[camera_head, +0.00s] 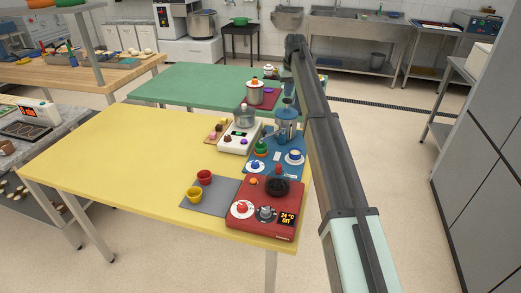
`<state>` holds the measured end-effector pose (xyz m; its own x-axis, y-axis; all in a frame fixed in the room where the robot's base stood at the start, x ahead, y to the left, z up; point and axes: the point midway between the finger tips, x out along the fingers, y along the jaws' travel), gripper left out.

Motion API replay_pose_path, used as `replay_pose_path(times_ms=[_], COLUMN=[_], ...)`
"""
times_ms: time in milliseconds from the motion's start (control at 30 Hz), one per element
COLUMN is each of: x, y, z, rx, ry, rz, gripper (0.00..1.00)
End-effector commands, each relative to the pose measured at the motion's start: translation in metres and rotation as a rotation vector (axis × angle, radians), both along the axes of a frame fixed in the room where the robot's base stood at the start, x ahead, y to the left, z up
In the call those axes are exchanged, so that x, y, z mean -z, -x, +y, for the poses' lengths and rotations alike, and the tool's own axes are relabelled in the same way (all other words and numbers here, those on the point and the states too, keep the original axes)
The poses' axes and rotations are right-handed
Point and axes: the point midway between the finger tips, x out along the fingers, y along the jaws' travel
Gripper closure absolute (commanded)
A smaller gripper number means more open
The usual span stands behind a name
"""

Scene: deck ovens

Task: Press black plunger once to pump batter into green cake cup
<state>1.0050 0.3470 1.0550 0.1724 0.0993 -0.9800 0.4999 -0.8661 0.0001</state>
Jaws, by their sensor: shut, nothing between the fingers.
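A blue-grey dispenser (287,127) stands at the back of a blue mat (272,173) near the yellow table's right edge. Its black plunger is hard to make out under my gripper. A small green cup (261,145) stands just left of the dispenser; its inside is too small to read. My gripper (288,99) is shut and empty, pointing down at the dispenser's top. I cannot tell whether it touches the plunger.
A red cooking unit (262,226) with knobs and a display stands in front. Red (204,177) and yellow (194,195) cups sit on a grey mat. A white appliance (238,140) stands left of the dispenser. The yellow table's left part (100,160) is clear.

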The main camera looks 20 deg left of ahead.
Motion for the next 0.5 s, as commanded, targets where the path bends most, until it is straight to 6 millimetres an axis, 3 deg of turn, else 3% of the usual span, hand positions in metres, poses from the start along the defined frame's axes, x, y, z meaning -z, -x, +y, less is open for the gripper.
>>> replay_pose_path(times_ms=[500], x=[0.016], y=[0.000], z=[0.000], rx=[0.000], ry=[0.000], rz=[0.001], gripper=[1.00])
